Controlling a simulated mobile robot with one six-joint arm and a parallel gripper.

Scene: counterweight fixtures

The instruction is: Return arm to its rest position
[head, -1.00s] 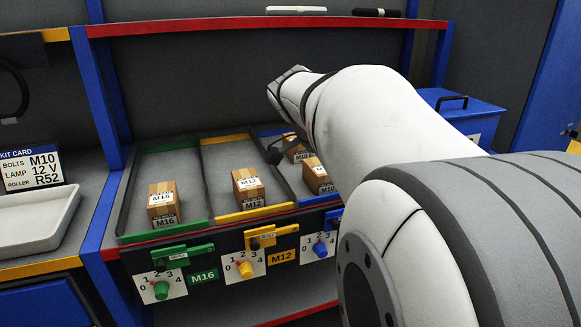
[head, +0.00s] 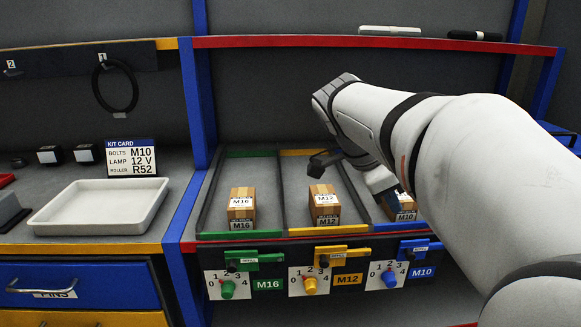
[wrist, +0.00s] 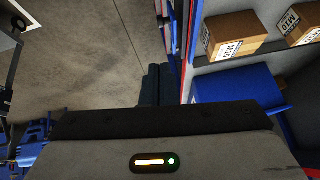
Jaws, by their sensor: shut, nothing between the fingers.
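My gripper (wrist: 158,84) shows in the wrist view as two dark fingers close together, shut and empty, with bare floor beyond them. In the head view my white arm reaches in from the right, and its wrist hangs in front of the right part of the bolt rack. The fingertips cannot be made out clearly there. An M10 box (head: 403,207) is partly hidden behind my arm. Cardboard boxes also show at the upper right of the wrist view (wrist: 235,36).
An M16 box (head: 241,207) and an M12 box (head: 324,205) stand in their lanes above numbered dials. A white tray (head: 98,207) and a kit card (head: 130,158) are on the left bench. A blue part (wrist: 238,92) lies close right of my gripper in the wrist view.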

